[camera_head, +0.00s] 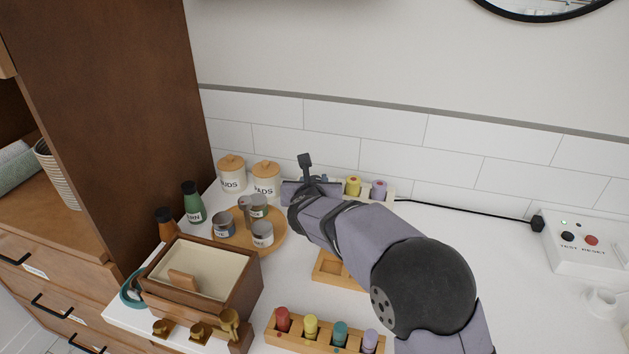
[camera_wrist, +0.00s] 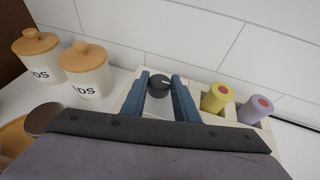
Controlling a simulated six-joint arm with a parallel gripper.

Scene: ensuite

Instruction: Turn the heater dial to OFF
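No OFF label is readable.
Yellow (camera_wrist: 217,97) and purple (camera_wrist: 256,108) rollers stand just right of the dial. Two lidded jars (camera_head: 265,178) stand left. A round wooden tray (camera_head: 272,242) with tins, a wooden box (camera_head: 205,277) and a roller rack (camera_head: 322,335) are nearer. Counter right of my arm is mostly clear.

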